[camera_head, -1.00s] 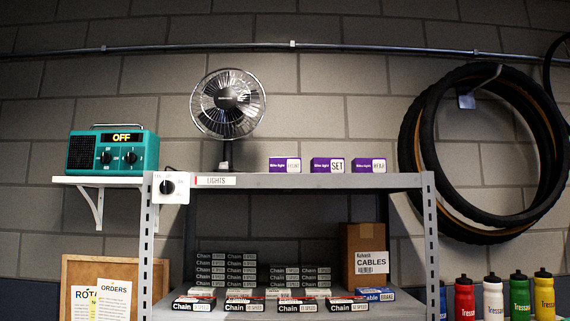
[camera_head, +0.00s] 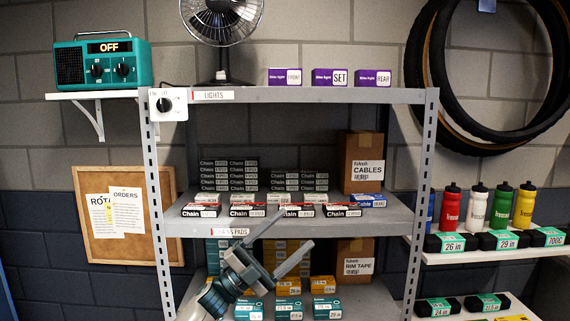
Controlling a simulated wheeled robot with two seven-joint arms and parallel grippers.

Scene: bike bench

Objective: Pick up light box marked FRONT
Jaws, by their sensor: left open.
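Three purple light boxes stand in a row on the top shelf. The left one, the light box marked FRONT (camera_head: 284,77), has a white label with small print. The SET box (camera_head: 329,78) is in the middle and the REAR box (camera_head: 373,78) is on the right. My left gripper (camera_head: 288,241) is open and empty, with its fingers spread toward the upper right. It is in front of the lower shelves, well below the light boxes. My right gripper is not in view.
The grey shelf unit (camera_head: 310,95) has a fan (camera_head: 222,30) and a dial box (camera_head: 167,104) on its top shelf's left part. Chain boxes (camera_head: 250,210) and a CABLES carton (camera_head: 361,160) fill the middle shelf. Bottles (camera_head: 476,208) stand on the right. The top shelf is clear in front of the boxes.

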